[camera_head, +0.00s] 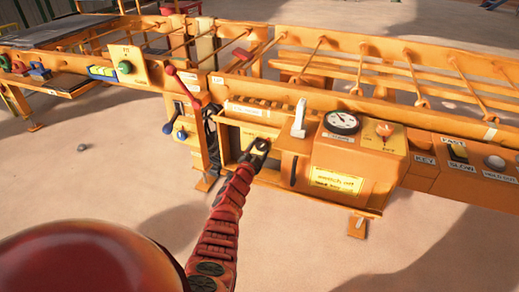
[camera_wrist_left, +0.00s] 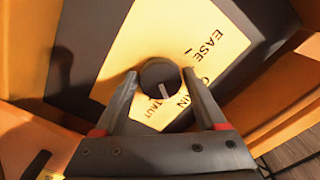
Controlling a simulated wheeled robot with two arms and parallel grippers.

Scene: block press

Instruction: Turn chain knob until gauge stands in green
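The chain knob (camera_wrist_left: 161,80) is dark and round with a pale pointer line. It sits on a yellow label (camera_wrist_left: 205,55) with the words EASE and TAUT. In the left wrist view my left gripper (camera_wrist_left: 160,76) has one finger on each side of the knob, very close to its rim. I cannot tell whether the fingers press on it. In the head view my left gripper (camera_head: 262,145) is at the recessed panel and hides the knob. The round white gauge (camera_head: 342,122) stands to the right; its needle is too small to read. My right gripper is not in view.
A white lever (camera_head: 299,118) stands up between my gripper and the gauge. Levers with red and blue balls (camera_head: 169,71) stick out on the left. The floor in front is clear.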

